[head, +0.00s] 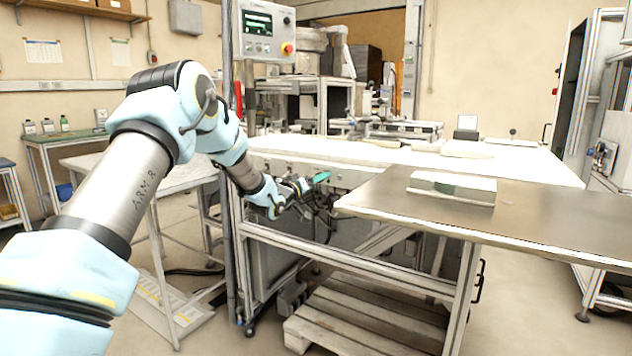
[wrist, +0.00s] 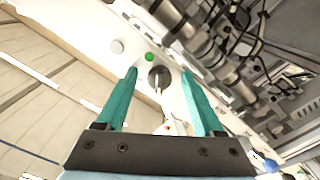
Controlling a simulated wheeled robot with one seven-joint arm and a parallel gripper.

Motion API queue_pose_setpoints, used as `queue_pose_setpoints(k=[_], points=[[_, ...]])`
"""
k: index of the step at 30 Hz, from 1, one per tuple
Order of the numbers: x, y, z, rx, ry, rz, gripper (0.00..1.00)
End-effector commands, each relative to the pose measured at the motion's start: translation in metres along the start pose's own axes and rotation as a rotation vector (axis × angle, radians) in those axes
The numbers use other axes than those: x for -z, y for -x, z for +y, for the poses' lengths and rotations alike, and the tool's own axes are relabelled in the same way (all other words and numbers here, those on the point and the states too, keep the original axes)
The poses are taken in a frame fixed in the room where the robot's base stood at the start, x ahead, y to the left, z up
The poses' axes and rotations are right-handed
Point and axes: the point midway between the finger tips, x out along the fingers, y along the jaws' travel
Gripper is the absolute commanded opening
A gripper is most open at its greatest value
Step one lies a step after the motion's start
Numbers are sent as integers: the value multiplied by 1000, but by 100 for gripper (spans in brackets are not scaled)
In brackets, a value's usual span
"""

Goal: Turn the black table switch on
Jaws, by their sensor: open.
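The black table switch (wrist: 155,73) shows in the wrist view as a dark round knob with a pale bar across it, on a white panel. It sits between my two teal fingertips in the picture. My gripper (wrist: 159,76) is open and empty, with one finger on each side of the switch in view; I cannot tell whether they touch it. In the head view my gripper (head: 318,179) is at the front panel under the white tabletop (head: 300,150). The switch cannot be made out there.
A green button (wrist: 149,57) and a pale round button (wrist: 117,46) are beside the switch. Pipes and cables (wrist: 195,45) run nearby. A wooden pallet (head: 365,315) lies below.

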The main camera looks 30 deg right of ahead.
Motion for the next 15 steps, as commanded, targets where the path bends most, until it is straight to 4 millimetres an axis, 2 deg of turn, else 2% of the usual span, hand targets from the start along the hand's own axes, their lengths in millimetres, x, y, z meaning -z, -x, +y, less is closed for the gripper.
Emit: queue_pose_setpoints(k=[7, 15], points=[[0, 0, 0, 0, 0, 0, 68], [0, 0, 0, 0, -1, 0, 38]])
